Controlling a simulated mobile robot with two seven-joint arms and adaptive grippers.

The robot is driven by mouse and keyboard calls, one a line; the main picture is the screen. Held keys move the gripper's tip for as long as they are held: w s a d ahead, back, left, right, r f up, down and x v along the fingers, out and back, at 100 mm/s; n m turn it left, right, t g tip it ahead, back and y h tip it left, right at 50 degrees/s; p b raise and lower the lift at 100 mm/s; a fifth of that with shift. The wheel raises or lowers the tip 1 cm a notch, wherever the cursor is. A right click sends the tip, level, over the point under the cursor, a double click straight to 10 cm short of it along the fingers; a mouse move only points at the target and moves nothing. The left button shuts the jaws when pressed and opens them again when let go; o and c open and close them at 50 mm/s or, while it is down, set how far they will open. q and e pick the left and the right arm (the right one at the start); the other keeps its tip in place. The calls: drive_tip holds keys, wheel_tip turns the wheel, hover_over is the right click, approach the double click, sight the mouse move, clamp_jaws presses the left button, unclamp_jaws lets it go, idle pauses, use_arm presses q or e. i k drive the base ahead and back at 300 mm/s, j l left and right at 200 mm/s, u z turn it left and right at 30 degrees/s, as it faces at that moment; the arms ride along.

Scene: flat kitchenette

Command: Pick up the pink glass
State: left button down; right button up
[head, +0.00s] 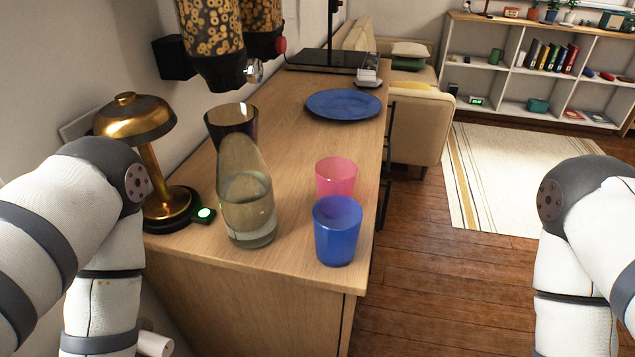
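The pink glass (337,176) stands upright on the wooden counter (285,115), near its right edge. A blue glass (337,232) stands in front of it and hides its lower part. Both of my arms show in the head view, the left one at the left edge and the right one at the right edge. Neither of my grippers is in view, so I cannot see their fingers. No gripper shows at the pink glass.
A clear carafe (247,205) and a dark glass (232,120) stand left of the pink glass. A brass lamp (138,120) is further left. A blue plate (343,104) lies behind. Cereal dispensers (212,45) hang above the counter. Floor right of the counter is clear.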

sight(333, 176)
drive_tip(key=k+l+u, duration=0.1)
drive_tip(key=l, duration=0.3)
drive_tip(key=k+l+u, duration=0.1)
drive_tip(key=l, duration=0.25)
drive_tip(key=k+l, duration=0.1)
drive_tip(key=l, duration=0.3)
drive_tip(key=k+l+u, duration=0.15)
drive_tip(key=l, duration=0.2)
drive_tip(key=i+j, duration=0.25)
drive_tip(key=i, duration=0.25)
